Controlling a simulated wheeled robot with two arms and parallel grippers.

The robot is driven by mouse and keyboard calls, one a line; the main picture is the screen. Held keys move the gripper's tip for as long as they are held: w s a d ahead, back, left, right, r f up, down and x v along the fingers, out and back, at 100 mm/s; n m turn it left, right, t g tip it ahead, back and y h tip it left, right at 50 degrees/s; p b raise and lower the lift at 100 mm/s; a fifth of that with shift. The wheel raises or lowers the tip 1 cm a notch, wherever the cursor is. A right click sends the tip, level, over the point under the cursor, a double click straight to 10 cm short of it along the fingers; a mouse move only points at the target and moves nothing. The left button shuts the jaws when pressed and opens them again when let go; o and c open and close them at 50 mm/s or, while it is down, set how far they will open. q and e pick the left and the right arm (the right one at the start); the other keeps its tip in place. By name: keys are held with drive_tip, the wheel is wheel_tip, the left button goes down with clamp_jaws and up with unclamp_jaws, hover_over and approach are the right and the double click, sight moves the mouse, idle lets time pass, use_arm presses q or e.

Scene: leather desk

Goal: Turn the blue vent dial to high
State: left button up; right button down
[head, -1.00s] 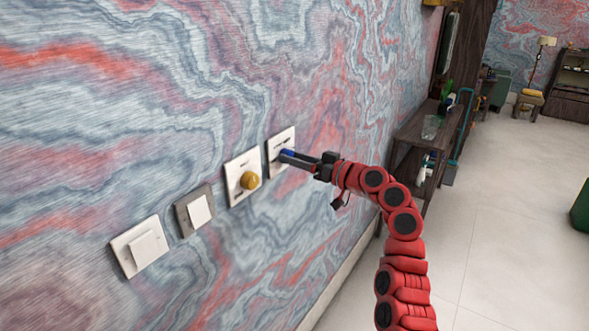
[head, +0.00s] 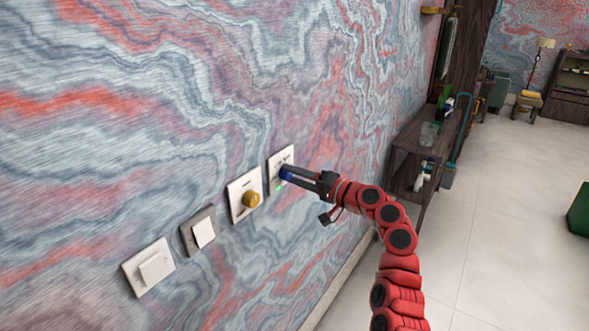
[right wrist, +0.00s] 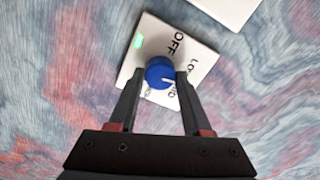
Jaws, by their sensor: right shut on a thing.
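The blue vent dial (head: 286,175) sits on a white wall plate (head: 287,154), the farthest of the wall fittings in the head view. My right gripper (head: 286,172) is shut on it, with one finger on each side. In the right wrist view the dial (right wrist: 159,71) shows between the fingertips, and its white mark points right. The plate (right wrist: 160,35) reads "OFF" and "LO", with letters ending in "ID" lower down. A finger hides part of the lettering, so the exact setting is hard to tell. A green light (right wrist: 138,42) glows on the plate. My left gripper is out of view.
A plate with a yellow knob (head: 250,198) is close beside the vent plate. Two switches, one grey-framed (head: 203,232) and one white (head: 153,269), are further left. A dark shelf (head: 409,168) stands against the wall beyond my arm. The floor at right is mostly clear.

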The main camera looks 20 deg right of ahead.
drive_tip(key=m+p, duration=0.4)
drive_tip(key=m, duration=0.1)
drive_tip(key=shift+r+m+p, duration=0.1)
drive_tip(key=shift+m+p, duration=0.2)
drive_tip(key=shift+p, duration=0.05)
drive_tip(key=m+p, duration=0.5)
drive_tip(key=shift+m, duration=0.3)
drive_tip(key=m+p, duration=0.3)
drive_tip(key=m, duration=0.1)
drive_tip(key=shift+p, duration=0.4)
drive_tip(key=m+p, duration=0.1)
drive_tip(key=m, duration=0.1)
drive_tip(key=shift+f+m+p, duration=0.2)
drive_tip(key=shift+m+p, duration=0.15)
drive_tip(key=shift+m, duration=0.05)
drive_tip(key=shift+m+p, duration=0.6)
drive_tip(key=shift+m, duration=0.3)
drive_tip(key=shift+a+f+m, duration=0.1)
drive_tip(key=shift+f+m, duration=0.05)
drive_tip(key=shift+m, duration=0.15)
drive_tip(key=shift+c, duration=1.7)
unclamp_jaws()
